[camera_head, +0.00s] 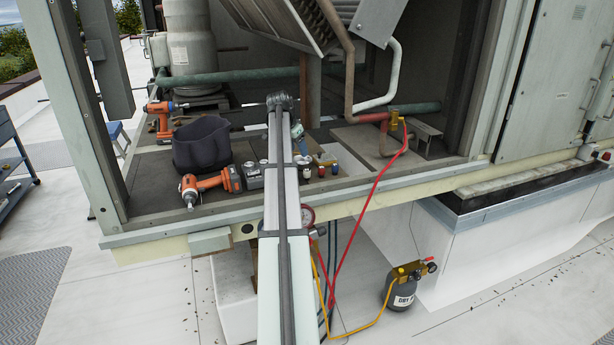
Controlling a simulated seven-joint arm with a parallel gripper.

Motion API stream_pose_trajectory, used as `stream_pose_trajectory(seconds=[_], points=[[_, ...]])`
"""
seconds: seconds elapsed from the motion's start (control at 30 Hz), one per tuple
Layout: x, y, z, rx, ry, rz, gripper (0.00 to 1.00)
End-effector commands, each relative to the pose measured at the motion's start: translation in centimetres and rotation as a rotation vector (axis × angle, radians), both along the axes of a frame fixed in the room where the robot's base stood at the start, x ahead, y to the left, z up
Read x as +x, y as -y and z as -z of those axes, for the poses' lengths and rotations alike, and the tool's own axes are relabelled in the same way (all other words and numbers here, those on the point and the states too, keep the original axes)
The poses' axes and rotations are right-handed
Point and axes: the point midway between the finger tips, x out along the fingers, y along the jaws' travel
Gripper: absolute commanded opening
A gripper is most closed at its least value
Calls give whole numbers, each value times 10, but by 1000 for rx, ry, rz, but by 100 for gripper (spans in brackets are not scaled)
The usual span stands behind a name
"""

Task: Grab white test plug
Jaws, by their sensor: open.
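My arm runs up the middle of the view and ends above and behind the cluster. I cannot make out my gripper's fingers; the arm hides whatever is behind it.
An orange drill (210,183), a dark open bag (202,145) and another orange tool (161,118) stand to the left. A red hose (370,199) runs down at the right. A dark cylinder (399,291) stands below. Pipes and a slanted finned panel hang above.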

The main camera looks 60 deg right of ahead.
Motion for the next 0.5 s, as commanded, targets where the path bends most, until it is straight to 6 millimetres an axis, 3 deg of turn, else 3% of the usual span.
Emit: stream_pose_trajectory(seconds=[0.17, 0.5], points=[[-2, 5, 16, 3, -1, 0, 61], [-9, 25, 67, 2, -1, -1, 61]])
